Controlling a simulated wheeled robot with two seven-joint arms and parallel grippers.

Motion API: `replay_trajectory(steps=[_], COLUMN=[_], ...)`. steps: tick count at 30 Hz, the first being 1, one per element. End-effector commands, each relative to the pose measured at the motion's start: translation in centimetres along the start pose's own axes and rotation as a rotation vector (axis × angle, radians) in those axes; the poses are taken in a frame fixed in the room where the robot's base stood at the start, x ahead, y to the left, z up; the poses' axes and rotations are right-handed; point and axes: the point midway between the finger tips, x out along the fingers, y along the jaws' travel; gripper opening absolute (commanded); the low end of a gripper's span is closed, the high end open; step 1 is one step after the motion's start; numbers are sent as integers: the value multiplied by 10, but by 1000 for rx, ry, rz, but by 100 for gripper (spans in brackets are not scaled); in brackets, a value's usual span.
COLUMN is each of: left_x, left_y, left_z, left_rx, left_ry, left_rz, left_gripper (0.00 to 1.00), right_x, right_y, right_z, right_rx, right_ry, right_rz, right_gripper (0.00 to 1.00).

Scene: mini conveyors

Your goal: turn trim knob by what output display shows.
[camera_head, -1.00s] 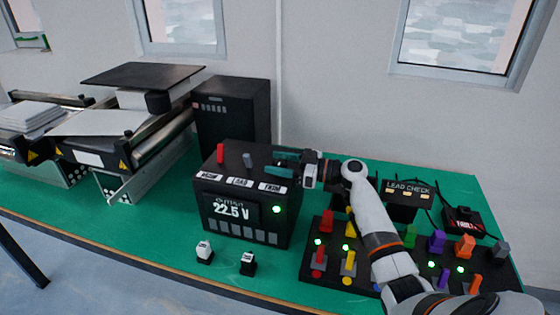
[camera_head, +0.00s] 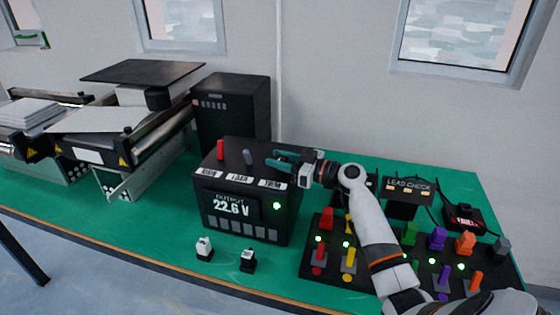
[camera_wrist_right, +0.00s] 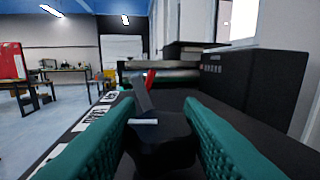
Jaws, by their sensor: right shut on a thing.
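The black power box (camera_head: 274,225) stands on the green bench. Its output display (camera_head: 231,206) reads 22.6 V, with a lit green lamp (camera_head: 277,206) beside it. My right gripper (camera_head: 280,162) is at the right end of the box top, behind the TRIM label (camera_head: 272,184). It is shut on the dark trim knob (camera_wrist_right: 160,140), which has a white mark (camera_wrist_right: 144,122) and sits between the teal fingers in the right wrist view. In the head view the fingers hide the knob. My left gripper is out of view.
A red lever (camera_head: 221,150) and a grey lever (camera_head: 248,157) stand on the box top left of my gripper. A black cabinet (camera_head: 232,112) stands behind. Colored switch panels (camera_head: 343,250) lie to the right. Two small blocks stand in front on open bench.

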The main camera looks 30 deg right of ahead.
Motion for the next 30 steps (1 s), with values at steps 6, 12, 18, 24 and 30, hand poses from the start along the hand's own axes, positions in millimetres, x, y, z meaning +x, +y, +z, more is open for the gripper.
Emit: replay_trajectory(steps=[6, 12, 18, 24, 30], left_x=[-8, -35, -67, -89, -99], left_y=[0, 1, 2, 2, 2], left_z=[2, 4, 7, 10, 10], left_rx=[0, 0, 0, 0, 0], left_ry=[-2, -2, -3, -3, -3], left_rz=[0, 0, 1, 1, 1], left_gripper=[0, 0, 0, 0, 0], right_x=[0, 0, 1, 1, 0], right_y=[2, 2, 2, 1, 0], right_z=[3, 7, 7, 5, 2], right_rx=[-1, 2, 6, 5, 3], right_ry=[-1, 1, 0, 0, 1], right_rz=[-184, -355, -500, -600, -652], right_gripper=[11, 11, 11, 11, 11])
